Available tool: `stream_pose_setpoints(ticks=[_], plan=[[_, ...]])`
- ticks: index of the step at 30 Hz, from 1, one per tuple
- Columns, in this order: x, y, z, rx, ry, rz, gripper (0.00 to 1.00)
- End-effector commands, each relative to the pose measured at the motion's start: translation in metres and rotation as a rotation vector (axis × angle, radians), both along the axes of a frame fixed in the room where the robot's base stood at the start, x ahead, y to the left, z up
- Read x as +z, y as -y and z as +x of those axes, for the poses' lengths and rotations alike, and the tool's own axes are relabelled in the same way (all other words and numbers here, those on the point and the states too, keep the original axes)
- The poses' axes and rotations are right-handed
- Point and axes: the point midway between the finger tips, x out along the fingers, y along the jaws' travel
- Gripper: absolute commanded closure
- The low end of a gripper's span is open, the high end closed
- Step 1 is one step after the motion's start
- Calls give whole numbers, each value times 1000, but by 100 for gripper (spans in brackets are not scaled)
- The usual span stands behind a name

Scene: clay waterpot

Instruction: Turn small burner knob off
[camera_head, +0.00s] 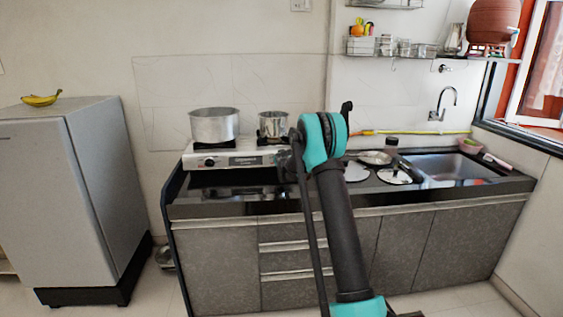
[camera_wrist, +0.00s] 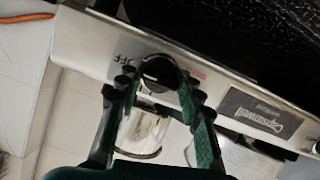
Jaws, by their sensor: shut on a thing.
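The small burner knob (camera_wrist: 158,70) is black and round on the stove's silver front panel in the wrist view. My gripper (camera_wrist: 156,84) is shut on it, with one dark green finger on either side. An OFF mark (camera_wrist: 126,61) is printed on the panel beside the knob, and red print shows on the other side. The knob's pointer direction cannot be told. In the head view, my arm hides this knob, and my gripper is mostly hidden near the right end of the stove (camera_head: 226,160).
A large pot (camera_head: 215,126) and a smaller pot (camera_head: 272,124) stand on the stove. Another black knob (camera_head: 209,162) is at its left. A fridge (camera_head: 70,185) stands left.

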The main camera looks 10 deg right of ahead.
Motion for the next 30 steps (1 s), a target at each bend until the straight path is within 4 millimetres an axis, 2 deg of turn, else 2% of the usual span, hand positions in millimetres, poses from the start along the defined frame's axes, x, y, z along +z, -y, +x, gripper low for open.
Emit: stream_pose_setpoints(ticks=[14,15,20,30], plan=[[-2,1,-1,-5,-5,16,92],[-2,1,-1,-5,-5,16,62],[-1,1,-1,-4,-3,15,42],[0,0,-2,-4,-1,15,42]])
